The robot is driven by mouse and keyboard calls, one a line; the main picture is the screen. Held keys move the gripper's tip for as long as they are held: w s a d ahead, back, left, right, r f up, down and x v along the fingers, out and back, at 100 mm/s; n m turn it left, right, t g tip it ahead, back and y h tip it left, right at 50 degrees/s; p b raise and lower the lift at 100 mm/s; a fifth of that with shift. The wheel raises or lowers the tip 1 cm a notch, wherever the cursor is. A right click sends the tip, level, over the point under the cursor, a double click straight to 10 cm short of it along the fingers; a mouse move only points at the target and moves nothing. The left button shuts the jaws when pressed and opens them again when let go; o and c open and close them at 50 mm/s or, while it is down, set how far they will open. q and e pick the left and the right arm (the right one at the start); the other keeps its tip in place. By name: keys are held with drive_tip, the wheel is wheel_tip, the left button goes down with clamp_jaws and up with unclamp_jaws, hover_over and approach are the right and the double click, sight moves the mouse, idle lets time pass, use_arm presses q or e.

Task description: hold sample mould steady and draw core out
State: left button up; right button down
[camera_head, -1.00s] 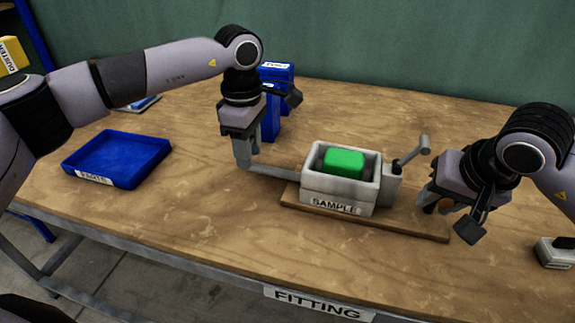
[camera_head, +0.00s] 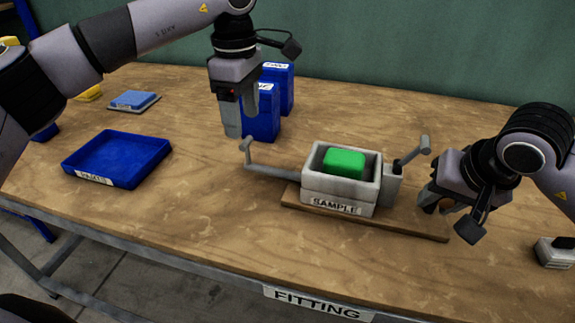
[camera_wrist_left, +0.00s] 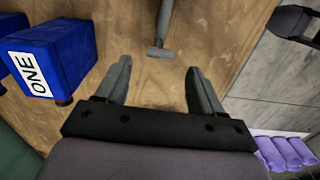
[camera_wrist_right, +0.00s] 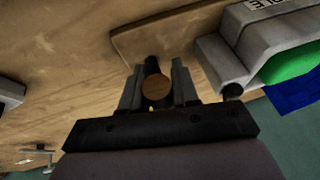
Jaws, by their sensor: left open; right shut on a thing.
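The pale grey sample mould (camera_head: 338,207), labelled SAMPLE, sits on a thin wooden board (camera_head: 410,228) with a green block (camera_head: 344,162) inside. A grey bar with an upright end (camera_head: 247,152) sticks out of its left side, and a crank-like handle (camera_head: 411,155) stands at its right. Which part is the core I cannot tell. My left gripper (camera_head: 240,122) is open and empty above the bar's end, which also shows beyond its fingers in the left wrist view (camera_wrist_left: 160,51). My right gripper (camera_head: 432,200) is shut on a dark round grip with a brown end (camera_wrist_right: 156,88), right of the mould.
Blue boxes (camera_head: 262,120) stand close behind my left gripper. A blue tray (camera_head: 117,160) lies at the left, with a small blue block on a grey plate (camera_head: 133,100) behind it. A small grey item (camera_head: 555,252) sits at the right edge. The front middle is clear.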

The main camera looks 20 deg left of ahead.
use_arm(q)
wheel_tip(320, 180, up, 4)
drive_tip(key=shift+r, duration=0.1)
use_arm(e)
drive_tip(key=c, duration=0.8)
unclamp_jaws()
drive_tip(key=shift+a, duration=0.1)
drive_tip(key=shift+o, duration=0.2)
drive_tip(key=shift+r, duration=0.1)
